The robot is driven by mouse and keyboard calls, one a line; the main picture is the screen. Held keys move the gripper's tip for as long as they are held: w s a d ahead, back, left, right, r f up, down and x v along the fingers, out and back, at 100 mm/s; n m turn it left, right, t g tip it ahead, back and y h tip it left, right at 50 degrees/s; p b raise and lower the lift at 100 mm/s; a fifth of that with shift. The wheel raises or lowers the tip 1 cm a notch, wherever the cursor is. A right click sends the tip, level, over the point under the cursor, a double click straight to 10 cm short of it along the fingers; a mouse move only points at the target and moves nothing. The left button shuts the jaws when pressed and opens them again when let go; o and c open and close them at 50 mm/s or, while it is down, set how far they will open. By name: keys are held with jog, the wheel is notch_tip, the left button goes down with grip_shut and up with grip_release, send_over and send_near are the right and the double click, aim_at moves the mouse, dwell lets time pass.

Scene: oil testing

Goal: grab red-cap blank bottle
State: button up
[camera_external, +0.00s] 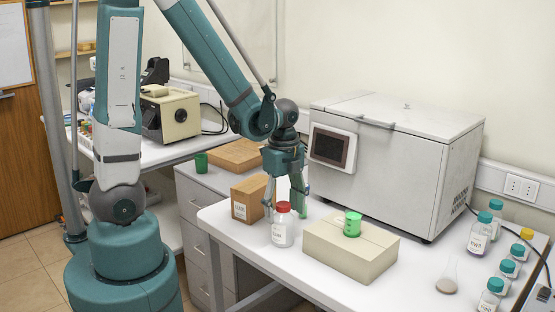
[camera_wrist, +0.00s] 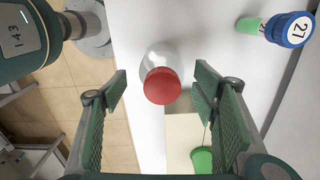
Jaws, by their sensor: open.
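The red-cap bottle (camera_external: 282,233) stands upright near the left front edge of the white table. It has a clear body and a pale label whose writing I cannot read. In the wrist view its red cap (camera_wrist: 162,87) lies centred between my finger pads, with the clear body (camera_wrist: 160,55) beyond it. My gripper (camera_external: 286,192) points down from above, at or just behind the bottle in the external view. Its fingers are spread apart with a gap on both sides of the cap (camera_wrist: 162,97). I see no contact with the bottle.
A beige box (camera_external: 340,258) with a green cup (camera_external: 352,224) on it stands just right of the bottle. A brown carton (camera_external: 247,197) stands to the left. A large grey machine (camera_external: 385,150) is behind. Several capped bottles (camera_external: 478,232) and a flask (camera_external: 447,281) stand far right.

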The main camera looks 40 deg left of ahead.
aim_at(283, 223)
jog(key=shift+w+a+f, duration=0.1)
jog(key=shift+w+f, duration=0.05)
jog(key=shift+f, duration=2.4)
jog(key=c, duration=1)
